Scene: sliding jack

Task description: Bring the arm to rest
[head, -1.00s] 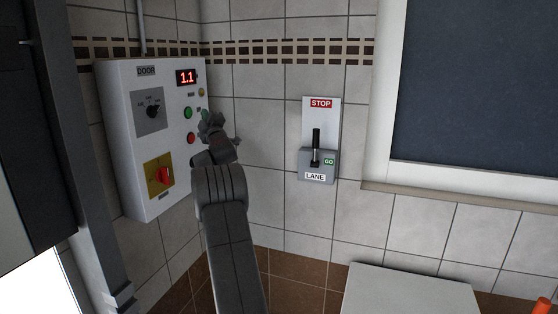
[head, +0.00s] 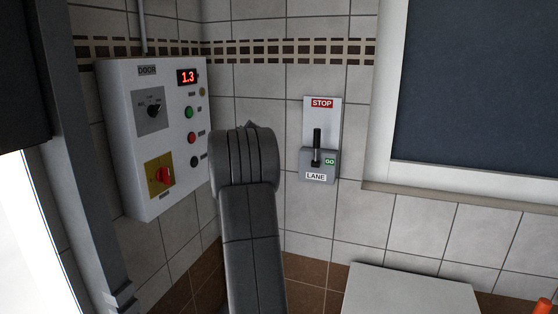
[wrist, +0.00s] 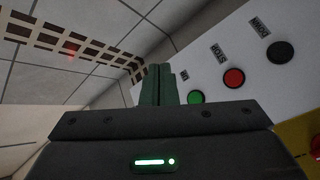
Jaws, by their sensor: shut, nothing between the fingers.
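My gripper (wrist: 158,85) shows in the wrist view with its two fingers together and nothing between them. In the head view it is hidden behind my raised arm, which stands in front of the corner, right of the white door panel (head: 125,188). In the wrist view the fingers appear left of the panel's green button (wrist: 195,97), red button (wrist: 233,78) and black button (wrist: 280,52). I cannot tell the gap exactly, but no button is covered.
The panel's display (head: 187,77) reads 1.3, above a red rotary switch (head: 165,175). A lane lever box (head: 318,165) with its black lever upright is on the tiled wall. A pale box top (head: 410,292) stands low at right. Bright light shows beneath a dark door (head: 22,75) at left.

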